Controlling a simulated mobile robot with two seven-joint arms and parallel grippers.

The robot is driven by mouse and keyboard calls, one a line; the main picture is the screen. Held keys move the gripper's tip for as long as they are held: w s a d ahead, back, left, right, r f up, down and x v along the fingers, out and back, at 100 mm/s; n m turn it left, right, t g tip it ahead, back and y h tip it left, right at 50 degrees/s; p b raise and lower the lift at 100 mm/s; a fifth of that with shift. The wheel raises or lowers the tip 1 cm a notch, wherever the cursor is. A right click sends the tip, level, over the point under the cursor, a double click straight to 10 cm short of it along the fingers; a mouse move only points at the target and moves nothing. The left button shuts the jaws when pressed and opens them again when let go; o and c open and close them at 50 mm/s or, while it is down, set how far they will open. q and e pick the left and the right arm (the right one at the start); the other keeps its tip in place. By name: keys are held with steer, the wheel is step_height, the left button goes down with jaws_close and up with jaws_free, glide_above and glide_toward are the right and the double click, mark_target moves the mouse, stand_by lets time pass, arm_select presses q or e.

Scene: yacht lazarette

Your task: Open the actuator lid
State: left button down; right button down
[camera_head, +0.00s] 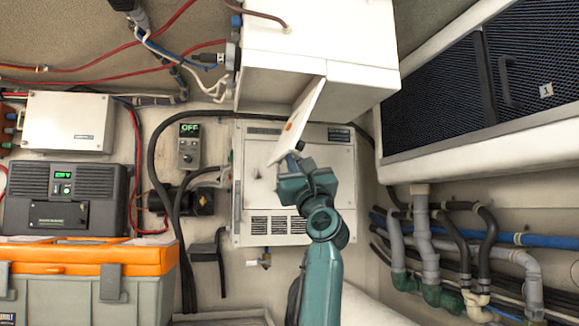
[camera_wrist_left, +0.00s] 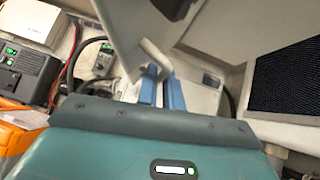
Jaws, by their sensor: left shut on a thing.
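The actuator lid is a white panel (camera_head: 297,122) that stands out at an angle from the lower side of a white box (camera_head: 345,82). A small orange mark shows on it. My left gripper (camera_head: 293,160) is at the lid's lower end. In the left wrist view its blue fingers (camera_wrist_left: 160,82) are shut on the white bent handle (camera_wrist_left: 152,52) of the lid (camera_wrist_left: 132,25). The inside of the white box is mostly hidden. My right gripper is not in view.
A white wall panel with vents (camera_head: 268,226) is behind my left arm. A grey box with an orange lid (camera_head: 75,256) stands at the lower left. Pipes (camera_head: 424,240) and a dark mesh locker (camera_head: 440,100) are on the right. Cables run at the upper left.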

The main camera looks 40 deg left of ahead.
arm_select(q)
steer(key=shift+w+d+r+n+g+y, duration=0.2)
steer(key=shift+w+d+n+g, duration=0.15)
steer(key=shift+n+g, duration=0.1)
steer(key=shift+w+d+r+n+g+y, duration=0.15)
steer(key=shift+w+d+n+g+y, duration=0.1)
steer(key=shift+d+n+g, duration=0.15)
steer(key=c, duration=1.8)
jaws_free()
steer(key=shift+a, duration=0.1)
steer(key=shift+o, duration=1.3)
steer(key=shift+w+f+t, duration=0.1)
steer(key=shift+f+t, duration=0.1)
steer(key=shift+t, duration=0.05)
steer(key=b+v, duration=0.3)
steer(key=v, duration=1)
steer(key=shift+d, duration=0.25)
